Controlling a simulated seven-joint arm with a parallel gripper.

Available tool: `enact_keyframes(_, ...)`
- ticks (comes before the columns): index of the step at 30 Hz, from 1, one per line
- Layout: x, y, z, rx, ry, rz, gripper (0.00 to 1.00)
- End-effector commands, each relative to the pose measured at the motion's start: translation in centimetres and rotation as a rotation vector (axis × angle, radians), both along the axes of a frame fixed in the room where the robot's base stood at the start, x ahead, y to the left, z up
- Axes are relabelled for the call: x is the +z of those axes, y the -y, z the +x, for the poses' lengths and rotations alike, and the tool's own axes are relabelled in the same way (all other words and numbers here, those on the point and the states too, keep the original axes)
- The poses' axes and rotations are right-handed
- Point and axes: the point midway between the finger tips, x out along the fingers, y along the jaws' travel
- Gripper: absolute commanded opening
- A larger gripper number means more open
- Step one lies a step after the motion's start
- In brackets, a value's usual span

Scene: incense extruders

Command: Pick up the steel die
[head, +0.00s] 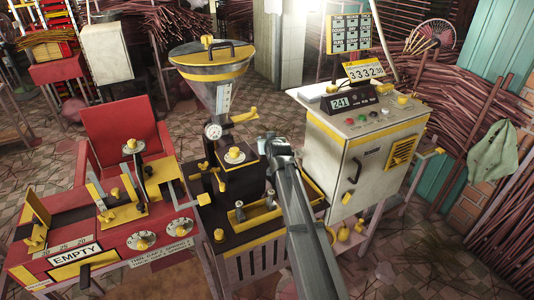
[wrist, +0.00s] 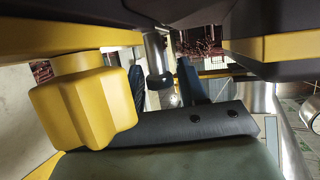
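In the head view my gripper (head: 272,148) is at the end of the grey arm, beside the dark body of the extruder (head: 240,180) under its steel hopper. In the wrist view two dark fingers of my gripper (wrist: 165,88) stand apart with a gap between them. A short steel cylinder with a dark, wider lower end (wrist: 157,55) hangs at the gap, nearer the left finger. I cannot tell whether it is the steel die or a fixed machine part. No contact with the fingers is clear. No other die can be made out with certainty.
A yellow lobed knob (wrist: 85,105) and dark machine parts crowd the wrist view. In the head view a cream control cabinet (head: 365,155) stands right of the arm. A yellow-edged tray (head: 257,212) lies below. A red machine (head: 120,240) stands left.

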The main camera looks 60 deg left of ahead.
Motion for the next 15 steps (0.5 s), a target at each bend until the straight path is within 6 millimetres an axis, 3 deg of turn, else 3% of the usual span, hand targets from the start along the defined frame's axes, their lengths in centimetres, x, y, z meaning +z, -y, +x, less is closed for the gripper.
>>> enact_keyframes(2, -0.01, 0.01, 0.0, 0.0, 0.0, 0.0, 0.34)
enact_keyframes(12, -0.01, 0.01, 0.0, 0.0, 0.0, 0.0, 0.01)
enact_keyframes(15, -0.01, 0.02, 0.01, 0.0, 0.0, 0.0, 0.0)
